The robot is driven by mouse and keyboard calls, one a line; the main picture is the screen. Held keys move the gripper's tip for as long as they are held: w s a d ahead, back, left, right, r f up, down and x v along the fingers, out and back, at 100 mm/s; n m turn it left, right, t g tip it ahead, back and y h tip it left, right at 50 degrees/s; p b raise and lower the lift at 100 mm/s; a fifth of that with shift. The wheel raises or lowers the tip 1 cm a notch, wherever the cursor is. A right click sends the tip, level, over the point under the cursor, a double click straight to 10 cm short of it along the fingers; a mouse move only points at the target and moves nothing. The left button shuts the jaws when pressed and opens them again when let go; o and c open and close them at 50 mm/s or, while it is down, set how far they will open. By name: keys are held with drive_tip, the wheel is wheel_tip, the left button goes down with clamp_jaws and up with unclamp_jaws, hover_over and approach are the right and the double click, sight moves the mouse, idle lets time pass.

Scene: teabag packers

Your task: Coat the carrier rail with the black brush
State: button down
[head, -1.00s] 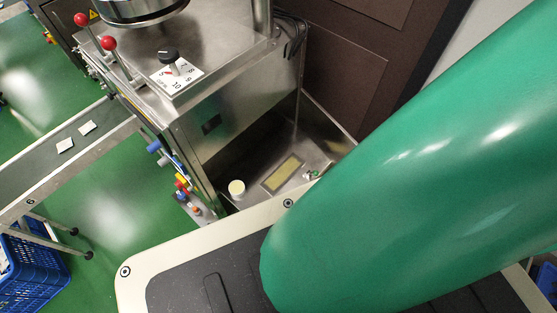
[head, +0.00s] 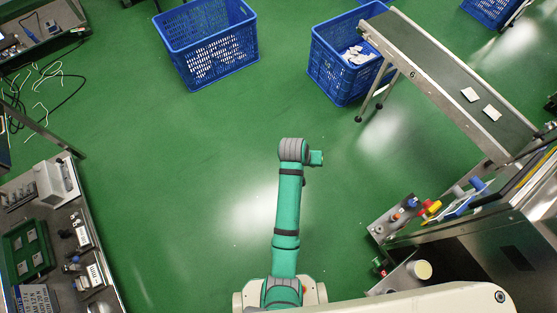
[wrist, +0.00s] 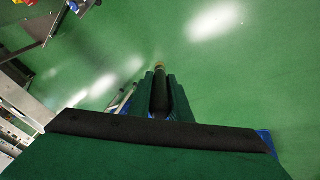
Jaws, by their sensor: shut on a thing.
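In the wrist view my gripper (wrist: 161,84) has its two green fingers closed on a dark, slender handle, which looks like the black brush (wrist: 160,97). A small tan tip shows at its far end, beyond the fingertips. The brush is held over open green floor. In the head view my green arm reaches out over the floor in the middle; the gripper and brush cannot be made out there. I cannot identify the carrier rail in either view.
At right stand a steel machine (head: 470,262) and a conveyor (head: 445,62) with two white packets. Blue crates (head: 207,48) stand at the top. A bench (head: 95,235) with a green tray (head: 14,240) is at lower left. The middle floor is clear.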

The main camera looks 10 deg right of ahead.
drive_tip(key=s+d+r+m+g+h, duration=0.1)
drive_tip(key=s+d+r+m+g, duration=0.15)
drive_tip(key=s+d, duration=0.95)
drive_tip(key=s+d+r+m+g+h, duration=0.15)
drive_tip(key=s+d+m, duration=0.25)
drive_tip(key=s+d, duration=0.85)
drive_tip(key=s+d+r+m+g+y, duration=0.1)
drive_tip(key=s+d+m+g+y, duration=0.2)
drive_tip(key=s, duration=1.1)
drive_tip(key=s+d+r+m+g, duration=0.15)
drive_tip(key=s+d, duration=0.25)
drive_tip(key=s, duration=1)
drive_tip(key=shift+m, duration=0.3)
drive_tip(key=shift+f, duration=2.25)
